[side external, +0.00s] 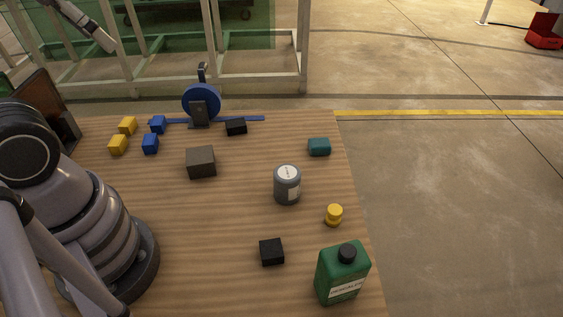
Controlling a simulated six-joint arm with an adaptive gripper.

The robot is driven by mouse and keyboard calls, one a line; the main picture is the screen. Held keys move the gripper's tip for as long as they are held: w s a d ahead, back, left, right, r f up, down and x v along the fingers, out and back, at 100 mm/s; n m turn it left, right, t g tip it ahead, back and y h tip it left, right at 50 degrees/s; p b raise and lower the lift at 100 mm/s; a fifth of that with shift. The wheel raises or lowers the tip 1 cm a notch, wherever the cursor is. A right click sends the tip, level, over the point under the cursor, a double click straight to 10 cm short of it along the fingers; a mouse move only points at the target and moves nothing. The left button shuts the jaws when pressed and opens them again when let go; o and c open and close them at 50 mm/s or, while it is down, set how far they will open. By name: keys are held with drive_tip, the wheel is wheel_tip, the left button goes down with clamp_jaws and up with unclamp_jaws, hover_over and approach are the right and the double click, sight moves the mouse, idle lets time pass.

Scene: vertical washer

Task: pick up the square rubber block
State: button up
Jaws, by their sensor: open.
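A black square block (271,252) lies on the front middle of the wooden table, left of the green bottle; its look fits the square rubber block. A second black block (236,127), wider than tall, lies at the back near the blue wheel. A larger grey-brown block (200,162) sits between them, to the left. From this view I cannot confirm which is rubber. Nothing is touching the front black block. My gripper is not clearly in view; only my base and lower arm links show at the left.
A green bottle (342,275), yellow knob-like piece (334,215), grey labelled can (287,186) and teal block (319,147) stand along the right. Blue and yellow cubes (118,145) and a blue wheel on a stand (201,103) are at the back. Bare table (200,225) lies left of the front black block.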

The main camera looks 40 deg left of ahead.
drive_tip(key=shift+w, duration=0.1)
drive_tip(key=w+d+f+n+g+h, duration=0.2)
drive_tip(key=w+d+f+g+h, duration=0.1)
drive_tip(key=w+d+f+g, duration=0.3)
drive_tip(key=n+g+h, duration=0.7)
drive_tip(key=n+h, duration=0.1)
drive_tip(key=n, duration=0.1)
hover_over(270, 244)
drive_tip(key=w+a, duration=0.4)
drive_tip(key=a, duration=0.1)
wheel_tip(270, 244, down, 24)
drive_tip(key=r, duration=0.1)
drive_tip(key=shift+g, duration=0.3)
drive_tip(key=f, duration=0.6)
drive_tip(key=s+d+f, duration=0.1)
drive_tip(key=f, duration=0.2)
drive_tip(key=shift+f, duration=0.15)
drive_tip(key=x, duration=0.6)
drive_tip(key=shift+s+d+f, duration=0.1)
drive_tip(key=shift+d+f, duration=0.05)
drive_tip(key=shift+d, duration=0.05)
drive_tip(key=shift+c, duration=0.4)
drive_tip(key=c, duration=1.2)
